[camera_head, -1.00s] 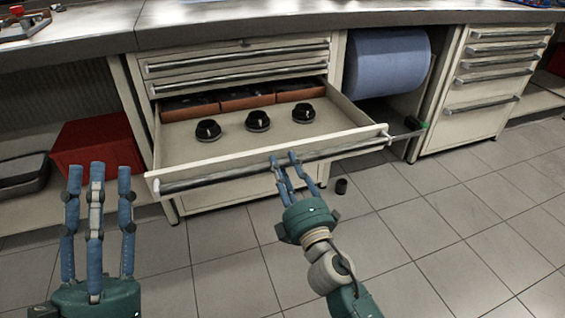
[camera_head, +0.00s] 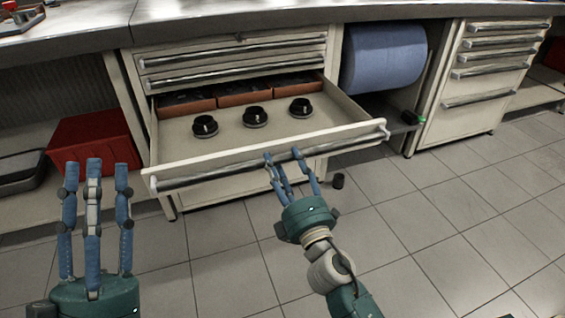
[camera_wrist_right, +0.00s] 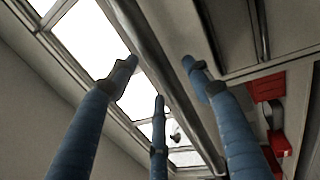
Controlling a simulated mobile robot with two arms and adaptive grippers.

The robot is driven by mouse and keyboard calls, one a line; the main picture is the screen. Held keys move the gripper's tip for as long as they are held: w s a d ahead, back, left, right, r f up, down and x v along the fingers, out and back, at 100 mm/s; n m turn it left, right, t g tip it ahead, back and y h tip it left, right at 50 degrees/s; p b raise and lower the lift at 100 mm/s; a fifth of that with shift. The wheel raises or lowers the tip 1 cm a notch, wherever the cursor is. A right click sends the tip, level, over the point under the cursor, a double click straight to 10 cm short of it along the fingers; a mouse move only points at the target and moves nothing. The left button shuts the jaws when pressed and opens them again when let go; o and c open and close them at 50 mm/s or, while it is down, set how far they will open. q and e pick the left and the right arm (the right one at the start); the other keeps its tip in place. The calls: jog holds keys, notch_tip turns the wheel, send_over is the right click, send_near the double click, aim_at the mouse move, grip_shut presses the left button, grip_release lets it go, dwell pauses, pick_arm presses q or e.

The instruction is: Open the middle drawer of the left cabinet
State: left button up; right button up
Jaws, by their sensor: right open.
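The left cabinet's middle drawer (camera_head: 275,141) stands pulled far out in the head view. Several black round parts (camera_head: 255,117) sit on its floor, and orange-brown boxes (camera_head: 251,93) line its back. A bar handle (camera_head: 225,172) runs along its front. My right gripper (camera_head: 284,158) is open at the handle, its fingertips at the bar. In the right wrist view the bar (camera_wrist_right: 165,75) passes between the spread fingers of the gripper (camera_wrist_right: 160,80); contact cannot be told. My left gripper (camera_head: 95,165) is open and empty at the lower left, fingers pointing up, apart from the cabinet.
The upper drawers (camera_head: 235,62) are shut. A blue roll (camera_head: 383,58) hangs right of them, and another drawer cabinet (camera_head: 480,85) stands further right. A red box (camera_head: 92,142) is on the left shelf.

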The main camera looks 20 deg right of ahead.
jog(key=s+f, duration=0.1)
jog(key=s, duration=0.5)
jog(key=shift+s+f, duration=0.2)
jog(key=shift+s, duration=0.15)
jog(key=shift+d, duration=0.1)
